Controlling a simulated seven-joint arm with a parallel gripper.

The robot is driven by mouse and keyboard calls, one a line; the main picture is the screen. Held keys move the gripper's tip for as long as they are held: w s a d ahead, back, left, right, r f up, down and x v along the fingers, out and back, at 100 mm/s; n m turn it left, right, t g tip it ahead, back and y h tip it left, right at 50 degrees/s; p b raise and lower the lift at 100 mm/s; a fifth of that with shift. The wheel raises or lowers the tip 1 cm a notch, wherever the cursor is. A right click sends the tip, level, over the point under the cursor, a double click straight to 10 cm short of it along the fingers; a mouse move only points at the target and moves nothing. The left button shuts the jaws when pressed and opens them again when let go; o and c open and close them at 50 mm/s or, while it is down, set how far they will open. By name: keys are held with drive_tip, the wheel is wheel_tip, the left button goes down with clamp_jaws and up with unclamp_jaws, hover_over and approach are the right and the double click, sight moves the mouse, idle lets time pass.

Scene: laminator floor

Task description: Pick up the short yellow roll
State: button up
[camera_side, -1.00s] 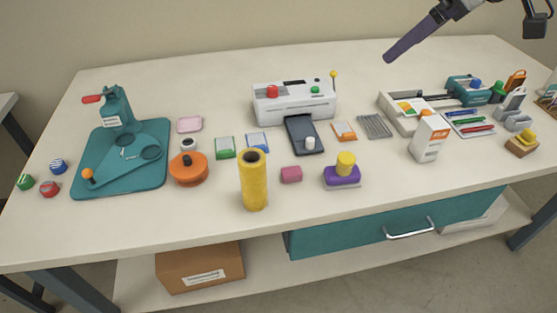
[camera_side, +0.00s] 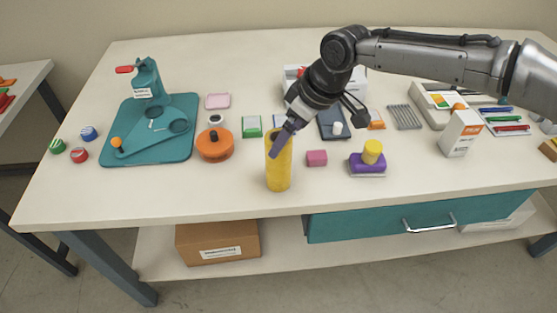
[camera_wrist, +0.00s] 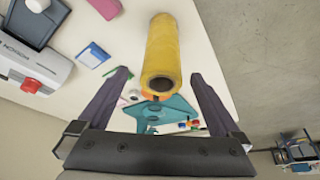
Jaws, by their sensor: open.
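The yellow roll (camera_side: 279,175) stands upright near the table's front edge, a hollow tube with a dark hole in its top. In the side view my gripper (camera_side: 279,146) comes down at a slant from the upper right, and a dark finger covers part of the roll's upper end. In the wrist view the roll (camera_wrist: 162,48) lies ahead, its open end facing the camera between the two spread fingers (camera_wrist: 160,76). My gripper is open and holds nothing. I cannot tell whether a finger touches the roll.
An orange round dispenser (camera_side: 215,147) stands left of the roll. A pink block (camera_side: 316,158) and a purple base with a yellow knob (camera_side: 367,165) stand to its right. A teal board (camera_side: 150,130) lies further left. The white laminator behind is partly hidden by my arm.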

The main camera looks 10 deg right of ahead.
sight(280, 154)
drive_tip(key=x, duration=0.2)
drive_tip(key=shift+a+f, duration=0.1)
drive_tip(key=shift+f, duration=0.15)
drive_tip(key=x, duration=0.4)
drive_tip(key=shift+s+f, duration=0.15)
drive_tip(key=shift+s, duration=0.1)
drive_tip(key=shift+w+a+f, duration=0.1)
drive_tip(key=shift+w+f, duration=0.1)
drive_tip(key=shift+f, duration=0.3)
drive_tip(key=c, duration=1.5)
drive_tip(key=shift+r, duration=0.1)
clamp_jaws()
